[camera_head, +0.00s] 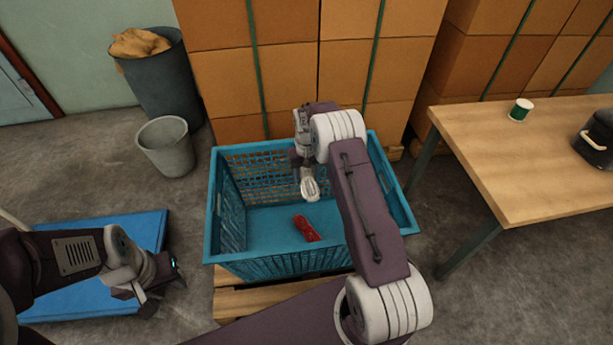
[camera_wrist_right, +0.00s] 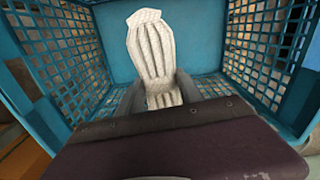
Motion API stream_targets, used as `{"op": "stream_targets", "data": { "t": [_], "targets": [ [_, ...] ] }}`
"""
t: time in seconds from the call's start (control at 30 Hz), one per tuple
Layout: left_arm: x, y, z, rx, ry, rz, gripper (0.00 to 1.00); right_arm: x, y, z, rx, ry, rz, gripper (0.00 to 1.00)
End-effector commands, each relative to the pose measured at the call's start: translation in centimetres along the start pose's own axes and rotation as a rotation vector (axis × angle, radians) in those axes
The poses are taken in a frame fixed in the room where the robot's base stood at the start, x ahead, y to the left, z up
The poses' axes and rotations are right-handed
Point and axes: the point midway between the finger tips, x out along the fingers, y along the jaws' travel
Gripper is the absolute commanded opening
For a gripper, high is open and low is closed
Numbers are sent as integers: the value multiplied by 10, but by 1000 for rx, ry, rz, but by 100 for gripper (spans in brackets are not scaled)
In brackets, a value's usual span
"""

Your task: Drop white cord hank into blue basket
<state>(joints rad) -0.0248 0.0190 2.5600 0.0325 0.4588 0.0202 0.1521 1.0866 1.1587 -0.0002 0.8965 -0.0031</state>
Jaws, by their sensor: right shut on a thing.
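The white cord hank (camera_head: 309,186) hangs from my right gripper (camera_head: 304,166), inside the outline of the blue basket (camera_head: 229,215). In the right wrist view the ribbed hank (camera_wrist_right: 151,55) stands between the two fingers of my right gripper (camera_wrist_right: 160,97), which is shut on it. The blue basket's slatted walls (camera_wrist_right: 62,50) surround the hank there. A red bundle (camera_head: 306,228) lies on the basket floor, below the hank and apart from it. My left gripper (camera_head: 148,292) is at the lower left, away from the basket; its fingers are too unclear to read.
The basket stands on a wooden pallet (camera_head: 232,303), with stacked cartons (camera_head: 290,70) behind it. A grey bin (camera_head: 166,146) and a dark bin (camera_head: 163,80) stand left. A wooden table (camera_head: 530,150) with a green spool (camera_head: 520,110) is right. A blue platform (camera_head: 60,305) lies lower left.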

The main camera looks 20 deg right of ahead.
Motion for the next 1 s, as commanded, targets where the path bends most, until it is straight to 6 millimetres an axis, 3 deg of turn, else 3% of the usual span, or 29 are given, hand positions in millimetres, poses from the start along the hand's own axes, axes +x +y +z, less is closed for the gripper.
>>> {"op": "stream_targets", "data": {
  "t": [0.03,0.07,0.13,0.47,0.8,1.0],
  "targets": [
    [-1,0,0,0,0,0,36,-1,0,0,0,0,0,1],
    [-1,0,0,0,0,0,36,-1,0,0,0,0,0,51],
    [-1,0,0,0,0,0,36,-1,0,0,0,0,0,68],
    [-2,0,0,0,0,0,36,-4,0,0,0,1,0,68],
    [-31,1,-3,0,0,0,36,-74,0,0,0,2,0,68],
    [-35,1,-4,0,0,0,36,-91,0,0,0,0,0,68]
  ]
}}
